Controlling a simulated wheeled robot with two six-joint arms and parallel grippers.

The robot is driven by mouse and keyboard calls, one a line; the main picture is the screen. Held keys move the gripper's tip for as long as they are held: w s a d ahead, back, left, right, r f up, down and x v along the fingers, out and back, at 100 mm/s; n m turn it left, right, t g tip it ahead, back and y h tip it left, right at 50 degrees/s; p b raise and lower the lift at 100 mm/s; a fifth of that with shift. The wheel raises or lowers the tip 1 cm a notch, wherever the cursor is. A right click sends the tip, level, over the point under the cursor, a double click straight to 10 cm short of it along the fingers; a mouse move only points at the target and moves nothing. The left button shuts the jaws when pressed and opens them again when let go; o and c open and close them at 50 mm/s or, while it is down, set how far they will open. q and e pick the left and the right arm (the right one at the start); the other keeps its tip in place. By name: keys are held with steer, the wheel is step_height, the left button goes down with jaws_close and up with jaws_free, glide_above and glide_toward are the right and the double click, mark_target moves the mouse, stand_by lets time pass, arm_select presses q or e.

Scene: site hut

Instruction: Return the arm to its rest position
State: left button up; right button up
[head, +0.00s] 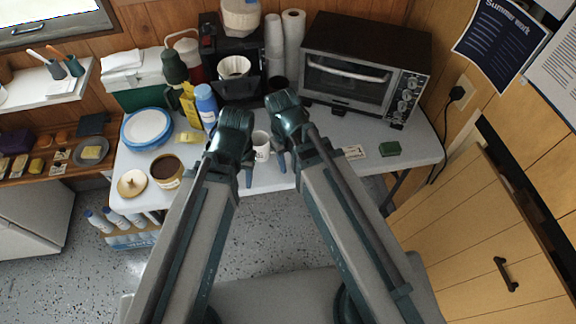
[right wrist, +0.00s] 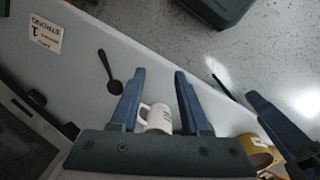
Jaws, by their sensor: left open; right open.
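Both my arms reach out over the grey table (head: 330,152). My left gripper (head: 246,174) is open, with nothing seen in it, near the table's front edge. My right gripper (head: 281,162) is open beside it. A white mug (head: 261,146) stands on the table between the two grippers in the head view. In the right wrist view the mug (right wrist: 158,118) shows between the blue fingers of my right gripper (right wrist: 156,75), partly hidden by the gripper body. I see no grip on it. My left gripper's blue fingers also show at the right of that view.
A toaster oven (head: 350,75) stands at the back right, a coffee maker (head: 234,70) behind the grippers. A blue bottle (head: 206,105), stacked plates (head: 147,128) and an open tin (head: 166,170) are on the left. A dark spoon (right wrist: 109,72) and a printed card (right wrist: 46,36) lie on the table.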

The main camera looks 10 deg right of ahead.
steer(key=shift+m, duration=0.8)
steer(key=s+a, duration=0.1)
steer(key=s, duration=0.1)
steer(key=s+a, duration=0.1)
steer(key=shift+s+a, duration=0.1)
steer(key=shift+s, duration=0.25)
